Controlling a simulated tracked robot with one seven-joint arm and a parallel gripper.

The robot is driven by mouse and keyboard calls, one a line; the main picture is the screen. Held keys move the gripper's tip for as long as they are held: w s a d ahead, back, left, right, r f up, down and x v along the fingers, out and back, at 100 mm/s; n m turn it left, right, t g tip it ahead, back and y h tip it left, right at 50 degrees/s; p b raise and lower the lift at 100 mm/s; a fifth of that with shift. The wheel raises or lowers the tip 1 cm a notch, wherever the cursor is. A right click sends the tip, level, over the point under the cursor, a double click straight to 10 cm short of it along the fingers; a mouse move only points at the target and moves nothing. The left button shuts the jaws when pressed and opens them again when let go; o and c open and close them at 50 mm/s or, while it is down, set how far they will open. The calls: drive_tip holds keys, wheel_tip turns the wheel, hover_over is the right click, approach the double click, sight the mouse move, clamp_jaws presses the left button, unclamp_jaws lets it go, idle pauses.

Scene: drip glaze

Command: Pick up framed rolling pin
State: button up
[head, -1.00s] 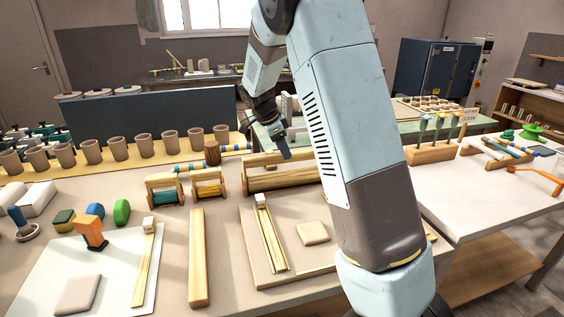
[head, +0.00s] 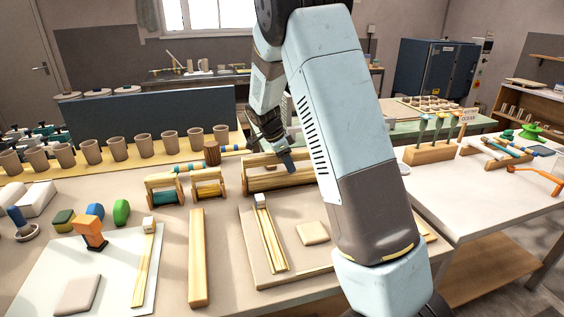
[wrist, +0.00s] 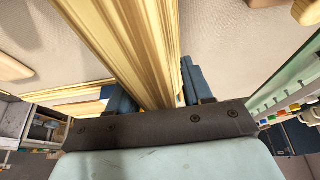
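The framed rolling pin (head: 262,181) is a long pale wooden roller between wooden end pieces, lying at the back middle of the table in the head view. My gripper (head: 289,166) is down at its right part, fingers pointing down. In the wrist view the long wooden piece (wrist: 150,50) runs between the two blue fingers of my gripper (wrist: 158,90). The fingers are apart and sit on either side of it. Contact on both sides is not clear. My arm hides the pin's right end in the head view.
Two small framed rollers, one teal (head: 165,189) and one yellow (head: 208,185), stand left of the pin. A board (head: 288,235) with wooden strips and a clay block lies in front. A row of clay cups (head: 118,148) stands behind, left.

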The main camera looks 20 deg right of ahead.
clamp_jaws()
drive_tip(key=shift+r, duration=0.15)
idle(0.5)
